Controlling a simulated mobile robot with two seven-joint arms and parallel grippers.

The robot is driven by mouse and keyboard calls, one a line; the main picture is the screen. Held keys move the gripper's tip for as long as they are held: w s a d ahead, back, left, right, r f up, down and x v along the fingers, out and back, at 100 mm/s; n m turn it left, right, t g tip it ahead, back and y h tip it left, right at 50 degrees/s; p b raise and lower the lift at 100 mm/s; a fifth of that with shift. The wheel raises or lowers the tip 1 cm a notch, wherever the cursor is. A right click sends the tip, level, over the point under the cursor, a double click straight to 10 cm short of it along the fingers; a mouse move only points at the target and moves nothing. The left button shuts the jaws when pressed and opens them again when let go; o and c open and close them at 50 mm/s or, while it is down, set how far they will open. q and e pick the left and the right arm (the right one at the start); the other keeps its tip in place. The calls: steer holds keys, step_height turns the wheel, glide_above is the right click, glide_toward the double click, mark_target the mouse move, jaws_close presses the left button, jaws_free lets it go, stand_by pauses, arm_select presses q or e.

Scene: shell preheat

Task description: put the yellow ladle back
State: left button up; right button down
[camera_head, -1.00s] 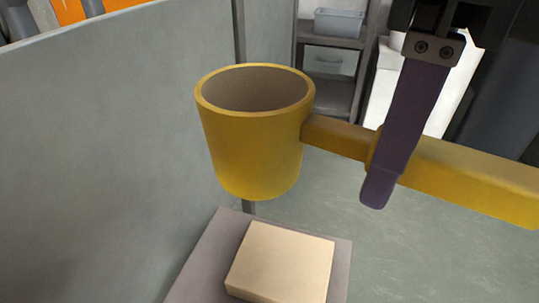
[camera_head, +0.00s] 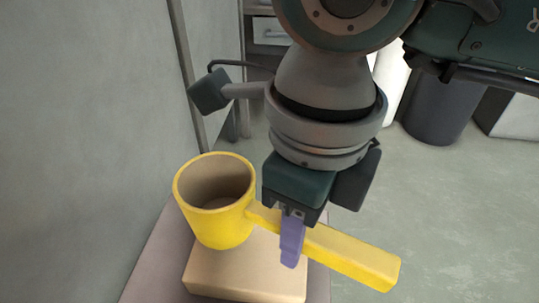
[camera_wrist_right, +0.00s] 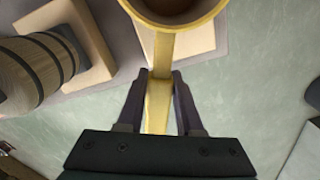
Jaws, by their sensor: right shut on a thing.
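The yellow ladle (camera_head: 222,225) has a deep round cup and a straight, thick handle (camera_head: 350,257). Its cup is upright with the opening up, over a pale block (camera_head: 245,268) on a grey stand. I cannot tell whether the cup touches the block. My right gripper (camera_head: 291,252) is shut on the ladle's handle, close to the cup. In the right wrist view its two purple fingers (camera_wrist_right: 158,100) lie on either side of the handle, and the cup (camera_wrist_right: 175,12) is cut off at the top. My left gripper is not in view.
The grey stand's top (camera_head: 155,262) shows beside the block. A grey wall (camera_head: 80,130) stands close on the left. In the right wrist view, a wooden barrel-like thing (camera_wrist_right: 35,70) lies near another pale block (camera_wrist_right: 85,45). Open floor (camera_head: 440,210) is on the right.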

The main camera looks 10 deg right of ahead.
step_height(320, 180, down, 4)
steer(key=shift+f+b, duration=0.2)
steer(key=shift+b, duration=0.55)
steer(key=shift+w, duration=0.1)
steer(key=c, duration=0.6)
jaws_free()
steer(key=shift+f, duration=0.1)
steer(key=shift+o, duration=0.2)
